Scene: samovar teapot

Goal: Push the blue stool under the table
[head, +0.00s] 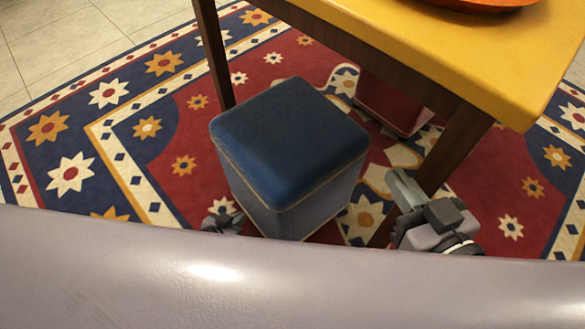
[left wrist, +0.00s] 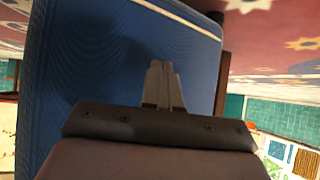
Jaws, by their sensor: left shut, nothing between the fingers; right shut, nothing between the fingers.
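The blue stool (head: 290,135) is a cube with a dark blue padded top and lighter sides, upright on the rug. It stands in front of the yellow-topped table (head: 450,45), beside the table's legs. My left gripper (head: 222,220) is low at the stool's near left side, partly hidden by my body. In the left wrist view the shut left gripper (left wrist: 163,75) points along a blue surface of the stool (left wrist: 80,60); I cannot tell whether it touches. My right gripper (head: 402,185) is shut and empty, right of the stool, near a table leg.
A red stool (head: 390,105) stands under the table, behind the blue one. Brown table legs (head: 213,55) rise left and right (head: 455,145) of the space under the table. A patterned rug (head: 150,130) covers the floor. An orange dish (head: 490,3) sits on the table.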

